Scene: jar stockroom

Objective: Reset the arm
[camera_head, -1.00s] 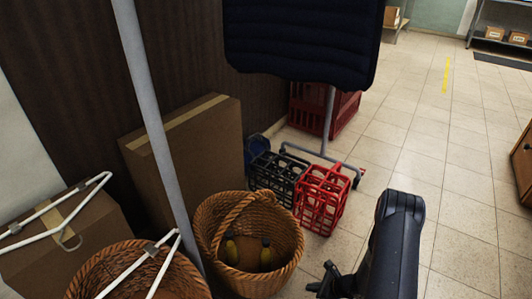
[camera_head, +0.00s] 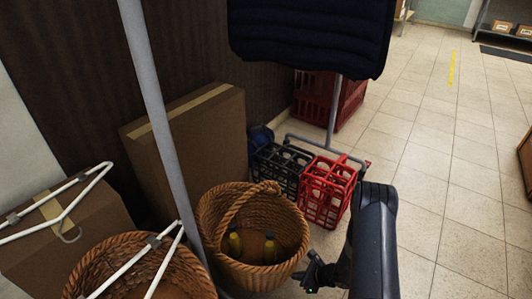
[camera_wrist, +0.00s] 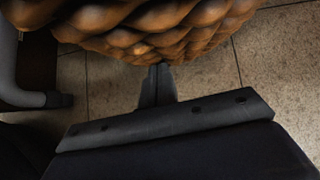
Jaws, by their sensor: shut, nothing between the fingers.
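My gripper (camera_head: 310,272) is at the lower middle of the head view, low and just right of a wicker basket. The same gripper shows in the wrist view (camera_wrist: 158,72) with its fingers together and nothing between them. Its tips are close to the woven wall of the wicker basket (camera_wrist: 150,22); I cannot tell whether they touch. In the head view the wicker basket (camera_head: 222,262) stands on the floor with two dark yellow-labelled bottles inside. My dark arm hangs at the right of the basket.
A black bottle crate (camera_head: 279,172) and a red bottle crate (camera_head: 327,193) stand behind my gripper. A second basket (camera_head: 98,262), a cardboard box (camera_head: 190,148) and a grey pole (camera_head: 150,90) are at left. Dark padded fabric (camera_head: 310,35) hangs above. Tiled floor (camera_head: 440,190) at right is clear.

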